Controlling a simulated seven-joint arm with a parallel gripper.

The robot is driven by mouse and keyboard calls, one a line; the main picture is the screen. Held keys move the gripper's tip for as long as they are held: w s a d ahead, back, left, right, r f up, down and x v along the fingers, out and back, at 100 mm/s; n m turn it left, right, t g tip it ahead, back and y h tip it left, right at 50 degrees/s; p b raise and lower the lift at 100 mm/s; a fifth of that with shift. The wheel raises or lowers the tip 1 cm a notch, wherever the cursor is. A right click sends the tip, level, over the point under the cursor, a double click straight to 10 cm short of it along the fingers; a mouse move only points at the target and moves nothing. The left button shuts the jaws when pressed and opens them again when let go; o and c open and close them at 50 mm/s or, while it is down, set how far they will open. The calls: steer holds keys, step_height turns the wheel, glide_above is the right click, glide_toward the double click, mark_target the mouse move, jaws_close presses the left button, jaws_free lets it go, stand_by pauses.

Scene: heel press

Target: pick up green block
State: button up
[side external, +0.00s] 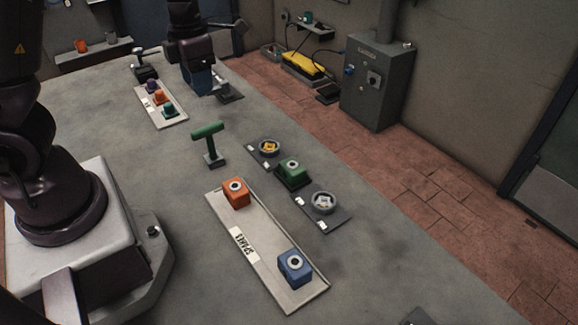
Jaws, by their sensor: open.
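A green block (292,170) with a pale ring on its top sits in a dark square seat on a grey strip, between two round dishes. A smaller green-teal block (169,111) stands at the near end of the back tray. My gripper (192,62) is at the back of the table, far from the green block by the dishes. It is open, over or just in front of a dark blue thing (200,82); its fingertips are hard to make out, and I cannot tell whether it touches that thing.
The spares tray (241,243) holds an orange block (236,193) and a blue block (295,267). A green T-handle (208,133) stands upright behind it. The dishes hold yellow (269,147) and pale pieces (323,202). The table's right side is mostly clear.

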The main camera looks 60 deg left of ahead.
stand_by(0.4)
steer(key=o, duration=0.9)
